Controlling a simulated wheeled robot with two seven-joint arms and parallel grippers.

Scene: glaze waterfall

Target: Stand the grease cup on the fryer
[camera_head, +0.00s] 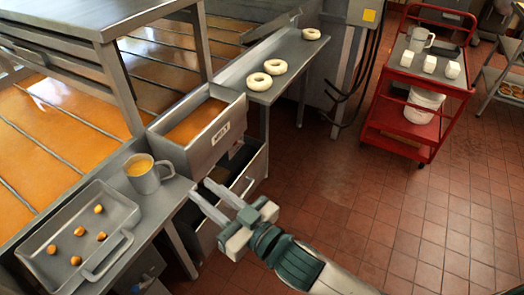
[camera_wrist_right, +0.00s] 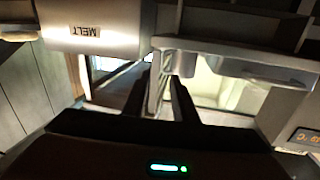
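A grey mug-like cup (camera_head: 145,178) with a handle and orange liquid stands upright on the metal side shelf at left; I take it for the grease cup. Wide vats of orange liquid (camera_head: 60,125) lie behind it; I cannot tell whether they are the fryer. My right gripper (camera_head: 198,188) is right of the cup and apart from it, beside the shelf edge. Its two fingers are apart and it looks empty. In the right wrist view the fingers (camera_wrist_right: 167,95) point at the shelf edge, with a grey rounded shape just beyond. My left gripper is not in view.
A steel box labelled MELT (camera_head: 205,130) stands behind the gripper, with an open drawer (camera_head: 243,170) below. A tray (camera_head: 75,240) of small brown balls lies left of the cup. Rings (camera_head: 274,67) lie on a narrow shelf. A red cart (camera_head: 405,105) stands right; the floor between is clear.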

